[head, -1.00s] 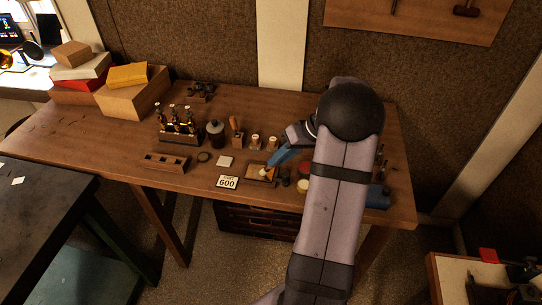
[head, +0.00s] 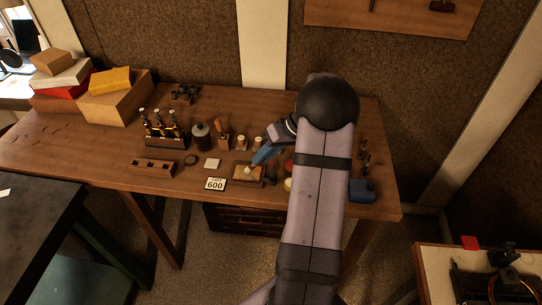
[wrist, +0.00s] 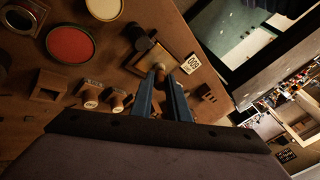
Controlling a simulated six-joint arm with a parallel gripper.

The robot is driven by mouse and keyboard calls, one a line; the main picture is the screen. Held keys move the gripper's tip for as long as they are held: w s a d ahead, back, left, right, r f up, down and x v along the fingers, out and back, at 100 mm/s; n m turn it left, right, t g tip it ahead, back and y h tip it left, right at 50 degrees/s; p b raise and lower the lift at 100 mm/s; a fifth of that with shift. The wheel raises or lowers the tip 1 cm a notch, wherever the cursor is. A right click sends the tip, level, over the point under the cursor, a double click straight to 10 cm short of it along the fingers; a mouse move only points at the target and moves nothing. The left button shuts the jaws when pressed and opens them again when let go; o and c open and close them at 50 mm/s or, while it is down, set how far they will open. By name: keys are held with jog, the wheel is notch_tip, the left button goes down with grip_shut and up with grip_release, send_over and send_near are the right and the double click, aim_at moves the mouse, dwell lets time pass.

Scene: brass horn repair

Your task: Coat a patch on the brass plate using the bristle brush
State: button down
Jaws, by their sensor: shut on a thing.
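The brass plate (head: 237,174) lies near the front edge of the wooden bench, and it also shows in the wrist view (wrist: 150,55). My gripper (head: 256,160) reaches down to it from the right. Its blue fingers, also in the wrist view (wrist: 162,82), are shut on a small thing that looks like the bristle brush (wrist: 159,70). The brush's pale end (head: 249,168) is over the plate in the head view. I cannot tell whether it touches. No coated patch can be made out.
A slotted wooden block (head: 153,167), a dark jar (head: 201,136) and wooden holders (head: 224,142) stand nearby. A red round pad (wrist: 70,44) lies near the plate.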

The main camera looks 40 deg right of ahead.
jog(key=w+a, duration=0.1)
jog(key=w+a+p, duration=0.1)
jog(key=w+a, duration=0.1)
jog(key=shift+w+a, duration=0.15)
jog(key=shift+a, duration=0.1)
jog(key=shift+w+f, duration=0.1)
jog(key=shift+w, duration=0.15)
jog(key=shift+w+d, duration=0.15)
jog(key=shift+d, duration=0.15)
jog(key=shift+s+d+b, duration=1.1)
jog(key=shift+s+d, duration=2.15)
jog(key=shift+s, duration=0.05)
notch_tip(320, 180, up, 8)
jog(key=p, duration=0.4)
jog(key=w+a+r+g+h+p, duration=0.2)
jog(key=w+a+r+p, duration=0.2)
jog(key=a, duration=0.5)
jog(key=shift+w+r, duration=0.65)
jog(key=shift+w, duration=0.75)
